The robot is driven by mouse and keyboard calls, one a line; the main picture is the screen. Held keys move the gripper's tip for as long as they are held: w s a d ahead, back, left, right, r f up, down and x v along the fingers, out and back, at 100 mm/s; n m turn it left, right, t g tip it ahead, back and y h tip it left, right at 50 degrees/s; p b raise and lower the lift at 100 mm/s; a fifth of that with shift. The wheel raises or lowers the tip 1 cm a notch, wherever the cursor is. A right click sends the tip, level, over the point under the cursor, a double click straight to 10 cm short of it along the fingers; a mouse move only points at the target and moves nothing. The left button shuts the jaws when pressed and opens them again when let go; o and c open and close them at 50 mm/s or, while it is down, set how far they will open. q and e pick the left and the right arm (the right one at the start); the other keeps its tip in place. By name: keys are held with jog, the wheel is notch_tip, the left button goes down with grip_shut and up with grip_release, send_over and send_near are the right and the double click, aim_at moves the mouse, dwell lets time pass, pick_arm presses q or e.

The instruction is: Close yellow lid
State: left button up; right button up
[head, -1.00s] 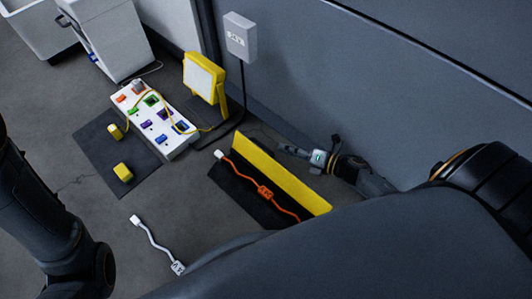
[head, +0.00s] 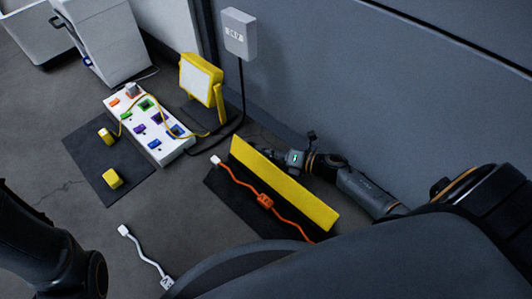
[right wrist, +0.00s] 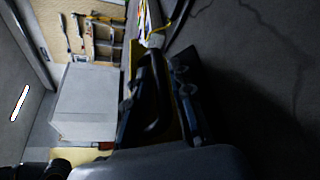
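The yellow lid (head: 285,186) stands raised as a long panel along the back edge of a flat black case or base (head: 232,199) in the head view. An orange cable (head: 265,201) with a white end lies along the black part. My right gripper (head: 268,152) is low behind the lid, on the wall side, its fingertips largely hidden by the lid. In the right wrist view dark finger parts (right wrist: 165,100) show beside a yellow strip; contact and finger opening are unclear. My left arm enters at the left of the head view, its gripper outside the frame.
A white board (head: 150,124) with coloured blocks lies on the floor, a yellow lamp (head: 202,79) beside it. A dark mat (head: 85,150) holds two yellow pieces. A white cable (head: 146,255) lies in front. The grey wall (head: 390,110) is close behind my right arm.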

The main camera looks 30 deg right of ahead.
grip_shut()
